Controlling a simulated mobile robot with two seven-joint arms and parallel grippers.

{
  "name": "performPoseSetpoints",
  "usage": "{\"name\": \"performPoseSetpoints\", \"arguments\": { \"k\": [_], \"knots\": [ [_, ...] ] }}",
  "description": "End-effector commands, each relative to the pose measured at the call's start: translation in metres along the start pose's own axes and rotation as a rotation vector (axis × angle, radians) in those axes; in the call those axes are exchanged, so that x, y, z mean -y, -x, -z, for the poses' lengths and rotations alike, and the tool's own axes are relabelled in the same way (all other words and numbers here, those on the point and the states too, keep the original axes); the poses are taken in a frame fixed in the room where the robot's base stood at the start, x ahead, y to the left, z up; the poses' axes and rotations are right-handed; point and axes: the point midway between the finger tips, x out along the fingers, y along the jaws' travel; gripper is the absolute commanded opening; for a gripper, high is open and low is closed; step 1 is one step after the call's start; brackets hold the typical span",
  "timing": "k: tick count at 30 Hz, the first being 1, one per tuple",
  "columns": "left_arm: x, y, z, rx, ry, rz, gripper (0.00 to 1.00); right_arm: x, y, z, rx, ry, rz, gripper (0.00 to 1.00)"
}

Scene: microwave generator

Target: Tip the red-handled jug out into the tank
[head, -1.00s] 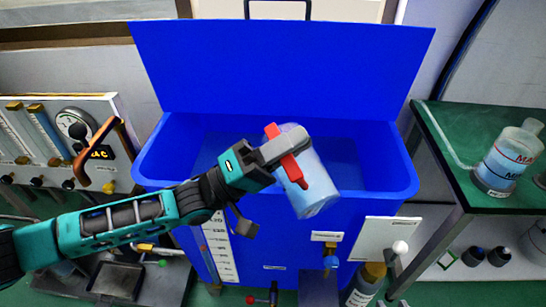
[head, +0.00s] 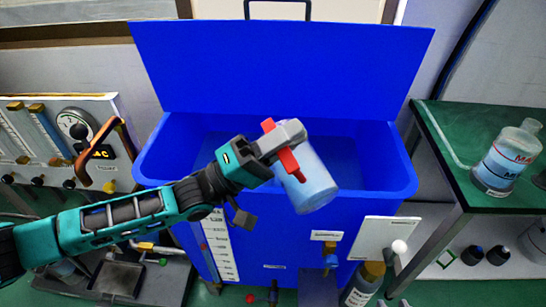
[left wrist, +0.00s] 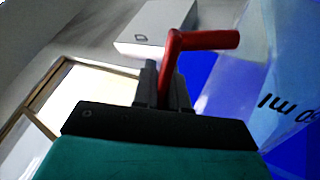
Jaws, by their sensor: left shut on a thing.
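The jug (head: 312,184) is a clear container with pale blue contents and a red handle (head: 283,150). My left gripper (head: 283,145) is shut on the red handle. It holds the jug tilted over the front rim of the tank. The tank (head: 180,160) is a large blue bin with its lid (head: 280,65) raised behind it. In the left wrist view the red handle (left wrist: 200,41) shows at the jaws, with the jug's clear wall (left wrist: 265,95) at the right. The tank's inside is partly hidden by the arm and jug. My right gripper is not in view.
A green-topped bench (head: 450,130) with a labelled bottle (head: 507,157) stands at the right. A gauge panel (head: 50,140) with an orange handle (head: 98,150) is at the left. A white board (head: 382,237) and a blue valve (head: 330,262) are at the tank's front.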

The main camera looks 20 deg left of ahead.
Motion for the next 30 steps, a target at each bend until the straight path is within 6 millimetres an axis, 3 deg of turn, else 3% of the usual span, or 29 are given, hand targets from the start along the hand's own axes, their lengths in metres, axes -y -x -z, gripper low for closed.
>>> {"name": "performPoseSetpoints", "arguments": {
  "k": [30],
  "knots": [
    [-0.004,-0.002,0.015,-0.037,0.062,-0.003,0.0,-0.002,0.003,-0.001,0.007,0.0,-0.006,0.38]
  ]
}}
